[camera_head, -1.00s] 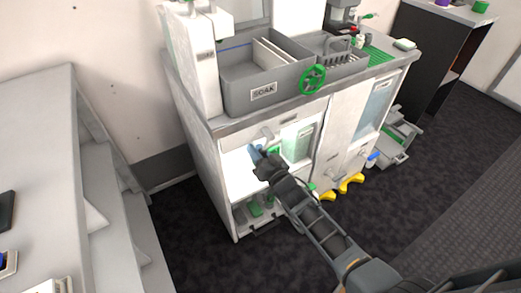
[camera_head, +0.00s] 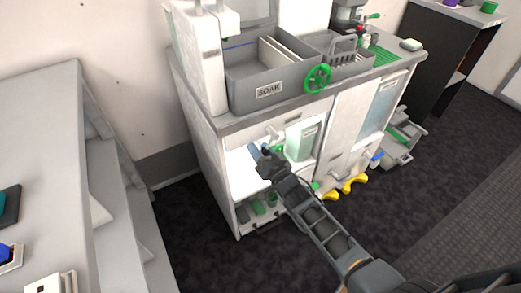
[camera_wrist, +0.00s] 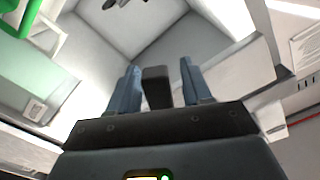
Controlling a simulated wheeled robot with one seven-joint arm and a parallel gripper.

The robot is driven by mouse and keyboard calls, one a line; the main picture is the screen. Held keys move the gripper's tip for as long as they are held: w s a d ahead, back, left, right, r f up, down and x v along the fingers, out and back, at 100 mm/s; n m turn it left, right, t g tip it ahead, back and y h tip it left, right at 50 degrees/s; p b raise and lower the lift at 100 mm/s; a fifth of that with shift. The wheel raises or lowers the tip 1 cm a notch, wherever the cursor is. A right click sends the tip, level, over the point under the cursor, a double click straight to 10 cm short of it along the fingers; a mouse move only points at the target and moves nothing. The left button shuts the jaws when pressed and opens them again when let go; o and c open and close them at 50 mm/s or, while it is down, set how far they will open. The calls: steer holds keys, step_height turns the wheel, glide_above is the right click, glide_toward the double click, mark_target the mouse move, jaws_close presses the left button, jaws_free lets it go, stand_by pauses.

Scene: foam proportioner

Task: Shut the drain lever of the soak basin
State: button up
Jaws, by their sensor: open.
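The soak basin (camera_head: 297,89) is a grey tub labelled SOAK on the counter, with a green handwheel (camera_head: 318,78) at its front right corner. Below it is an open, lit cabinet bay. A pale pipe-like fitting (camera_head: 271,134) shows under the counter there; I cannot tell whether it carries the drain lever. A small green part (camera_head: 278,149) sits beside my gripper. My gripper (camera_head: 255,150) reaches into the bay, its blue fingers apart. In the wrist view, the fingers (camera_wrist: 158,82) are open with a dark block between them; I cannot tell what it is. I cannot make out the lever for certain.
A pale green container (camera_head: 302,142) stands in the bay to the right of my gripper. Several green and dark items (camera_head: 258,207) are on the lower shelf. Yellow feet (camera_head: 353,183) stick out at the cabinet's base.

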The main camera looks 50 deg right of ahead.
steer(key=v, duration=0.7)
steer(key=shift+s, duration=0.4)
steer(key=shift+a, duration=0.15)
